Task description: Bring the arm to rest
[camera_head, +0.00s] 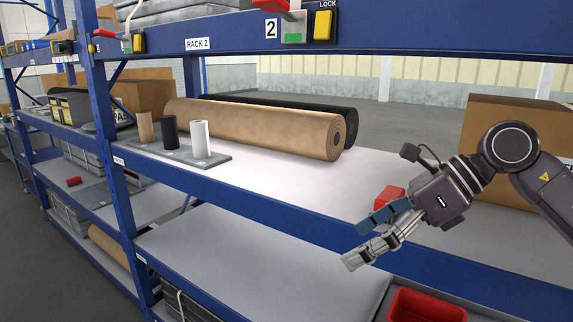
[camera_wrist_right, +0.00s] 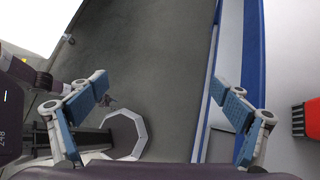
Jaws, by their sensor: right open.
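My right arm comes in from the right in the head view. Its gripper (camera_head: 357,244) is in front of the rack's blue front beam (camera_head: 300,224), fingers pointing down and to the left. The gripper is open and nothing is between its fingers. In the right wrist view the two blue-padded fingers (camera_wrist_right: 166,102) stand wide apart. Grey floor and part of the blue rack edge (camera_wrist_right: 224,60) show beyond them. I do not see my left gripper in the head view.
A tan roll (camera_head: 260,125) and a black roll (camera_head: 345,115) lie on the shelf. A red container (camera_head: 390,195) is behind the gripper, and a cardboard box (camera_head: 510,115) is behind my arm. A red bin (camera_head: 427,305) is below. The floor in front of the rack is clear at left.

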